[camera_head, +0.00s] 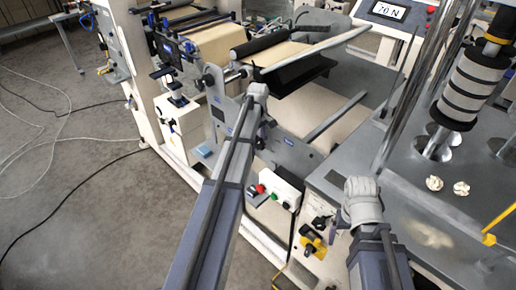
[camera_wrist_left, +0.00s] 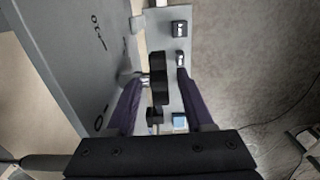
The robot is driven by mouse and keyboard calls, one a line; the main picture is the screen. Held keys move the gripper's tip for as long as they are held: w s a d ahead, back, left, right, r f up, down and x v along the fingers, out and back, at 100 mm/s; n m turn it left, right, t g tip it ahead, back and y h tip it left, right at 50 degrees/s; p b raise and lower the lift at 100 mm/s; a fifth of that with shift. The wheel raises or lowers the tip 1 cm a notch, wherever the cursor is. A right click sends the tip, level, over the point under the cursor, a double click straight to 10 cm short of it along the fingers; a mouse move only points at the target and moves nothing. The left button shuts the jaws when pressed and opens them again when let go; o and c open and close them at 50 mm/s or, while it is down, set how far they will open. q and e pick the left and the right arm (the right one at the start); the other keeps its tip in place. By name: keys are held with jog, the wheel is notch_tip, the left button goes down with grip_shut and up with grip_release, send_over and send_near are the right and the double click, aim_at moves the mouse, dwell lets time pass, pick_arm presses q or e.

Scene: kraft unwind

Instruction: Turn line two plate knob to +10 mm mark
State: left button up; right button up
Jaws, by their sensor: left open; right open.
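In the left wrist view a black knob (camera_wrist_left: 160,78) on a short shaft stands out from a grey plate (camera_wrist_left: 75,50) with small dark marks, too blurred to read. My left gripper (camera_wrist_left: 157,98) is open, with one dark finger on each side of the knob; I cannot tell whether either finger touches it. In the head view my left gripper (camera_head: 258,90) is at the side of the grey machine frame, and the knob there is hidden. My right gripper (camera_head: 362,190) is open and empty, above the front of the grey machine top at the right.
A control box (camera_head: 280,190) with red and green buttons sits below my left arm. Kraft web (camera_head: 215,42) runs over rollers behind. Cables lie on the floor.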

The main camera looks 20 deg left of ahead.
pick_arm(q)
jog(key=shift+f, duration=0.4)
grip_shut()
dwell(0.4)
